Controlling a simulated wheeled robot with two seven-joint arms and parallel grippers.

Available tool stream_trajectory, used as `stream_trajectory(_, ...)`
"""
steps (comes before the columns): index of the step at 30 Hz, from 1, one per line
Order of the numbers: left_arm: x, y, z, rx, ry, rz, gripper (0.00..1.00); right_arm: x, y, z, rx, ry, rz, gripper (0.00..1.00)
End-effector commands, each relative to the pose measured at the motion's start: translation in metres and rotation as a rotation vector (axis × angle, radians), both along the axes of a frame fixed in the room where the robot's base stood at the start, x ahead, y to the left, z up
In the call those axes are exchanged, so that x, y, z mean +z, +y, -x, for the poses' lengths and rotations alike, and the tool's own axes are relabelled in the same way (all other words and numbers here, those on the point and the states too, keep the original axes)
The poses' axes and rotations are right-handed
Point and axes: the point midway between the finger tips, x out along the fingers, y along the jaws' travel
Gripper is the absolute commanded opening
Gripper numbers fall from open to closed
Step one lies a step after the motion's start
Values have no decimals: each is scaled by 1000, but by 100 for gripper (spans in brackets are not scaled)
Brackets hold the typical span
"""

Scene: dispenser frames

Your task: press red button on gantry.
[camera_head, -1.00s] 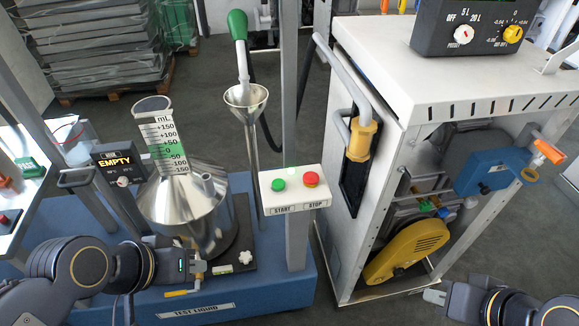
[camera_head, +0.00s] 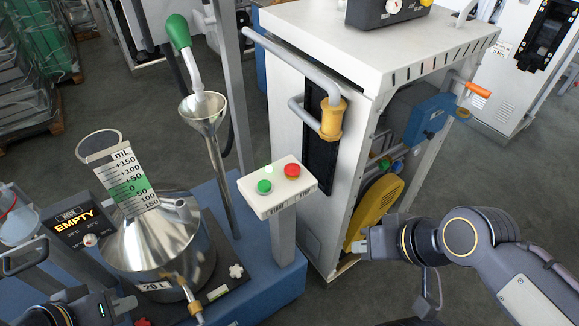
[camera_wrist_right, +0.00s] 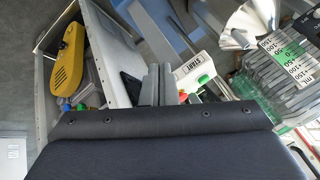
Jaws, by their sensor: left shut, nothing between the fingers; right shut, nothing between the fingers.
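The red button (camera_head: 292,170) sits on the right part of a white control box (camera_head: 280,197) on a grey post. A green button (camera_head: 264,186) is on its left. The box also shows in the right wrist view (camera_wrist_right: 186,69), with its green button (camera_wrist_right: 204,79) and a bit of the red one (camera_wrist_right: 183,97) beside my fingers. My right gripper (camera_head: 363,244) is shut and empty, below and right of the box, apart from it. Its fingers (camera_wrist_right: 158,84) show in the wrist view. My left gripper (camera_head: 131,305) is shut and empty, low at the left by the steel vessel.
A steel vessel (camera_head: 150,245) with a scale stands left of the post. A white cabinet (camera_head: 284,85) with a yellow-gripped handle (camera_head: 332,120) stands behind and right. Grey floor is open at the right.

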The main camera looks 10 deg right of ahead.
Motion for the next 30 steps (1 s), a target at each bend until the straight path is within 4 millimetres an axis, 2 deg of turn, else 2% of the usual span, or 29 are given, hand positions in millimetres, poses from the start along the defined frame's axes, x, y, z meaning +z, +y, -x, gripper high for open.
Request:
stream_trajectory(2, 1, 0, 0, 0, 0, 0, 0, 8, -2, -14, -69, 20, -33, 0)
stream_trajectory(5, 4, 0, 0, 0, 0, 0, 0, 24, -3, -46, -241, 65, -125, 0)
stream_trajectory(8, 6, 0, 0, 0, 0, 0, 0, 41, 1, -94, -471, 119, -269, 0)
stream_trajectory(12, 9, 0, 0, 0, 0, 0, 0, 58, 16, -165, -791, 212, -517, 0)
stream_trajectory(15, 10, 0, 0, 0, 0, 0, 0, 62, 29, -207, -979, 285, -685, 0)
stream_trajectory(18, 11, 0, 0, 0, 0, 0, 0, 63, 41, -239, -1117, 350, -820, 0)
stream_trajectory(21, 12, 0, 0, 0, 0, 0, 0, 63, 48, -257, -1203, 395, -908, 0)
stream_trajectory(23, 12, 0, 0, 0, 0, 0, 0, 63, 51, -263, -1231, 411, -938, 0)
stream_trajectory(30, 12, 0, 0, 0, 0, 0, 0, 63, 52, -266, -1251, 421, -958, 0)
